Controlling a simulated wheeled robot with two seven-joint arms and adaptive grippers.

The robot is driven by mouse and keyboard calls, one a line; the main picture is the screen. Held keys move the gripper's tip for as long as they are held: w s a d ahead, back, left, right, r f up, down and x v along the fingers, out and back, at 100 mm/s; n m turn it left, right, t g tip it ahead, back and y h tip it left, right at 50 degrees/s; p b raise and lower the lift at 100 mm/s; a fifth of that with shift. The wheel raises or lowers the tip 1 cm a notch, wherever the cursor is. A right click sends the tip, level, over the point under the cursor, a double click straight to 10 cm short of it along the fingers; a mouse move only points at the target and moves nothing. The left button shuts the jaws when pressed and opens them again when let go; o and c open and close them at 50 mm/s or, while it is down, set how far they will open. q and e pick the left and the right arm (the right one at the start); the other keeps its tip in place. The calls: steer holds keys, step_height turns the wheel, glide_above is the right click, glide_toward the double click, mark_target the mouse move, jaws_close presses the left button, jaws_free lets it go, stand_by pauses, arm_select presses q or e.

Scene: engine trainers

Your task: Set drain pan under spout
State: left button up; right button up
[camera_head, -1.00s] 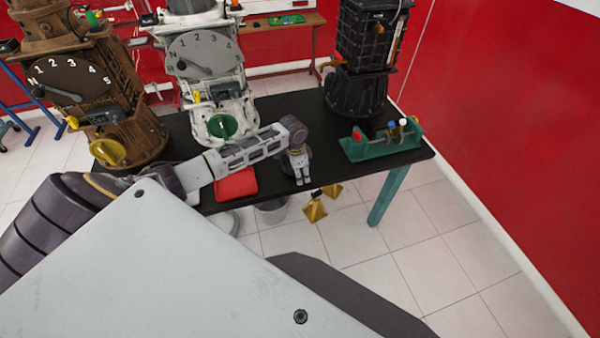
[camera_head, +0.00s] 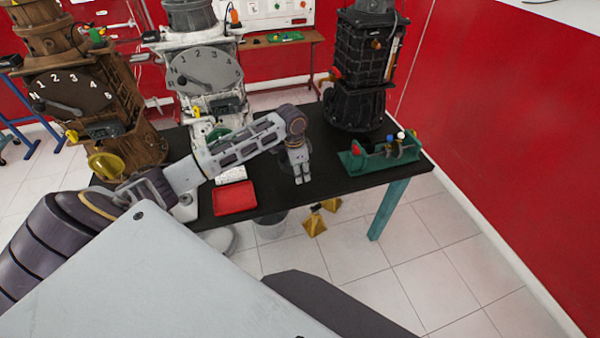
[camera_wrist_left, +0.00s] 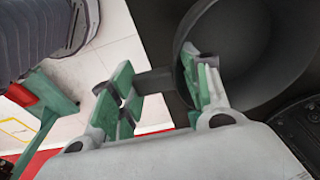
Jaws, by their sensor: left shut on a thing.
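My left gripper (camera_head: 301,180) hangs over the middle of the black table, near its front edge. In the left wrist view the gripper (camera_wrist_left: 157,92) has green-padded fingers closed on a dark grey part. That part joins a dark round vessel (camera_wrist_left: 250,45), which looks like the drain pan. In the head view my wrist and fingers mostly hide the vessel. A black gearbox unit (camera_head: 358,65) stands on the table behind and right of the gripper. I cannot make out a spout on it. My right gripper is out of view.
A red tray (camera_head: 234,198) lies left of the gripper on the table (camera_head: 330,180). A green holder with small items (camera_head: 380,153) is at the right end. White (camera_head: 205,75) and brown (camera_head: 75,90) gearbox units stand left. A grey bucket (camera_head: 270,228) is on the floor.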

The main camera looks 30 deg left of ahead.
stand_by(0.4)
arm_select(q)
steer(key=shift+w+d+r+b, duration=0.2)
steer(key=shift+w+r+b, duration=0.35)
steer(key=shift+w+r, duration=0.45)
